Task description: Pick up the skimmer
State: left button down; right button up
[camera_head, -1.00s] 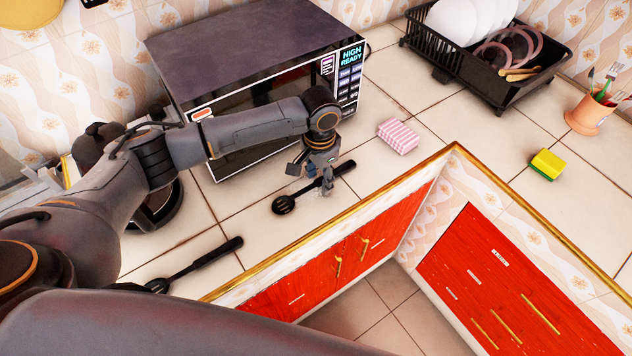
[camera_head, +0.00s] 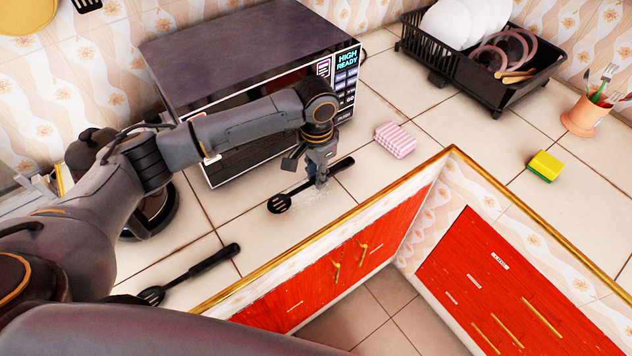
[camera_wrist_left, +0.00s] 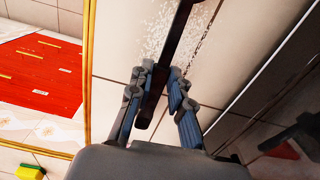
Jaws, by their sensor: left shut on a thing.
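The black skimmer (camera_head: 280,203) is at the counter's front, before the microwave, its slotted head to the left and its handle slanting up to the right. My left gripper (camera_head: 318,182) is over its handle, pointing down. In the left wrist view the dark handle (camera_wrist_left: 178,35) runs between the fingers of the left gripper (camera_wrist_left: 159,86), which are shut on it. The skimmer looks at or very near counter height; I cannot tell whether it touches the tiles. My right gripper is not in view.
A similar black slotted utensil (camera_head: 200,268) lies at the counter's left front. The microwave (camera_head: 245,60) stands behind my left arm. A pink striped sponge (camera_head: 396,140), a yellow-green sponge (camera_head: 545,166) and a black dish rack (camera_head: 490,85) are to the right. The counter edge (camera_head: 370,205) is close in front.

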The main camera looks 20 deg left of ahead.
pick_arm(q)
jog(key=s+d+r+b, duration=0.1)
jog(key=s+d+r, duration=0.5)
jog(key=s+r, duration=0.4)
jog(key=shift+s+d, duration=0.25)
jog(key=shift+s, duration=1)
jog(key=shift+r, duration=0.1)
jog(key=shift+w, duration=0.1)
